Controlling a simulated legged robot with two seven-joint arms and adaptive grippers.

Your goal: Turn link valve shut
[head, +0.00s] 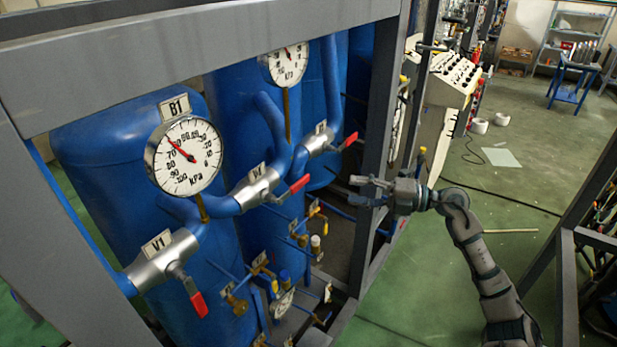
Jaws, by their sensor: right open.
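Three silver valves with red lever handles sit on the blue pipework. The left one, labelled V1 (160,262), has its red handle (198,303) pointing down. The middle valve (257,188) sits on the pipe between two blue tanks; its label is too small to read surely, and it may be the link valve. Its red handle (299,185) points right and slightly up, roughly along the pipe. The third valve (318,142) has a red handle (350,140) pointing right. My right gripper (353,190) is open and empty, right of the middle handle and apart from it. My left gripper is not in view.
A gauge marked B1 (184,156) and a second gauge (287,63) stand above the pipes. A grey frame post (376,130) stands close behind my right gripper. Small yellow and blue valves (315,243) sit below. Green floor (440,290) is open at right.

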